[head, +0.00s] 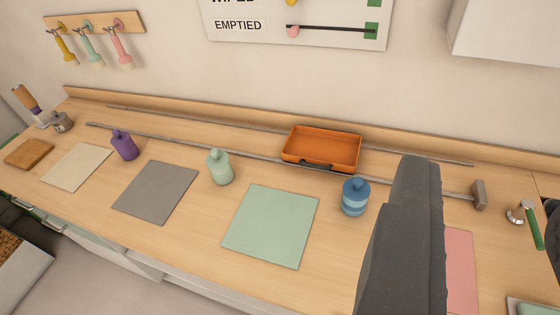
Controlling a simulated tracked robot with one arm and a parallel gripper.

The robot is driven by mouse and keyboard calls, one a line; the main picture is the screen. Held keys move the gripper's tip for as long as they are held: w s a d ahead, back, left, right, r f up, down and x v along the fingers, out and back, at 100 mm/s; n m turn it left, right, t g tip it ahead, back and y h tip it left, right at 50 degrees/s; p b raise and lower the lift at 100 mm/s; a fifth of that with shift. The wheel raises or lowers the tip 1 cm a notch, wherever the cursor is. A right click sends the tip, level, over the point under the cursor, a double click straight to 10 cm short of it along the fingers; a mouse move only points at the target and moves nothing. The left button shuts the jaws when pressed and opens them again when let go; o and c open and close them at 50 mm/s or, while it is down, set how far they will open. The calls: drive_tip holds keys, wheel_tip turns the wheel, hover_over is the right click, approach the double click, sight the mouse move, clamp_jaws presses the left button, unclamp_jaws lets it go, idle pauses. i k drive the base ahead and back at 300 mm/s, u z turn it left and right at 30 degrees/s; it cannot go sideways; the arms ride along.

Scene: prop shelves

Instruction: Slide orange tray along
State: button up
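The orange tray (321,146) is a shallow open box, and it looks empty. It sits between two thin grey rails on the wooden counter, right of the middle of the view. A dark handle (322,166) is on its front side, by the front rail (240,149). A large dark grey part of my gripper (405,240) stands up at the lower right, in front of the counter and apart from the tray. Its fingertips cannot be made out, so I cannot see whether it is open or holds anything.
In front of the rails stand a purple bottle (124,145), a mint bottle (219,167) and a blue striped jar (355,197). Flat mats, including a green one (270,225), lie nearer. A grey block (479,195) ends the front rail. The track left of the tray is clear.

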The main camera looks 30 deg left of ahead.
sight(317, 148)
drive_tip(key=u, duration=0.2)
drive_tip(key=i, duration=1)
drive_tip(key=z, duration=0.05)
